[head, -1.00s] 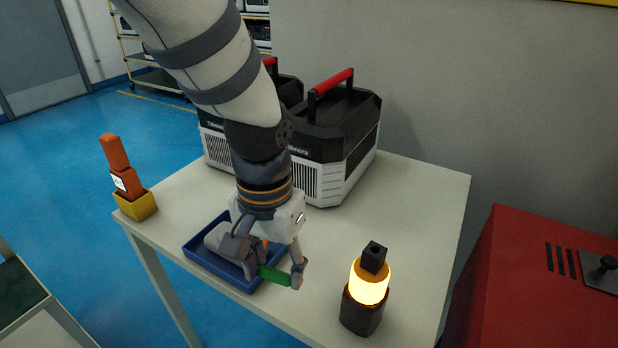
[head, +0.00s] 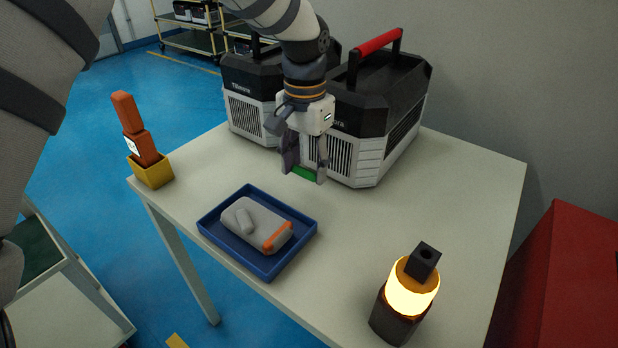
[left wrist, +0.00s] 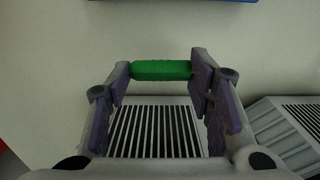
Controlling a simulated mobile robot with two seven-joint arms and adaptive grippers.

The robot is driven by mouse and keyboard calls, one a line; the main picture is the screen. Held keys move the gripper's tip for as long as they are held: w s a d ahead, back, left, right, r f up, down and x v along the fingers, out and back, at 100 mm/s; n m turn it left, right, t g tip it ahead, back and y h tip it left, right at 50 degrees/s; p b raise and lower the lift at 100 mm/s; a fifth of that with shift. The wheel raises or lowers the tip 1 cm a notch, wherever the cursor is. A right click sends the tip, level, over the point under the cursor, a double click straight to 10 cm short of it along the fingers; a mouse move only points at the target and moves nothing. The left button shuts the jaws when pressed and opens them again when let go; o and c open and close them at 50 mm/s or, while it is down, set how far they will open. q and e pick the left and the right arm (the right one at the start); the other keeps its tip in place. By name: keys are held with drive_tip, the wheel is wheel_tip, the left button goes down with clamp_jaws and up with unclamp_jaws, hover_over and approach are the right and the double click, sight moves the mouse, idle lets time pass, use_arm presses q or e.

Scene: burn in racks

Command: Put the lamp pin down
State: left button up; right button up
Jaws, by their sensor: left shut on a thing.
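The lamp pin, a short green bar (head: 305,174), is held crosswise between the fingertips of my left gripper (head: 304,177). In the left wrist view, the green lamp pin (left wrist: 161,70) spans the gap between the two purple-padded fingers, with pale tabletop behind it. The gripper points down over the white table (head: 400,215), in front of the black-and-white cases. I cannot tell whether the pin touches the tabletop. My right gripper is not in view.
A blue tray (head: 211,229) holds a grey-and-orange device (head: 250,222). A glowing lamp (head: 410,297) stands at the front right. A yellow holder (head: 153,174) with an orange tool is at the left corner. A case with a red handle (head: 376,42) stands behind. The table's middle is clear.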

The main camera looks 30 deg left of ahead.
sight(306, 190)
use_arm(q)
drive_tip(key=shift+w+a+f, duration=0.15)
drive_tip(key=shift+w+f, duration=0.1)
drive_tip(key=shift+f, duration=0.1)
drive_tip(key=shift+w+a+f, duration=0.15)
drive_tip(key=shift+f, duration=0.75)
drive_tip(key=shift+w+a+f, duration=0.1)
drive_tip(key=shift+w+f, duration=0.05)
drive_tip(key=shift+f, duration=0.7)
drive_tip(key=shift+f, duration=0.2)
drive_tip(key=o, duration=0.9)
drive_tip(key=shift+r, duration=0.1)
wheel_tip(306, 190, up, 12)
drive_tip(key=shift+r, duration=0.1)
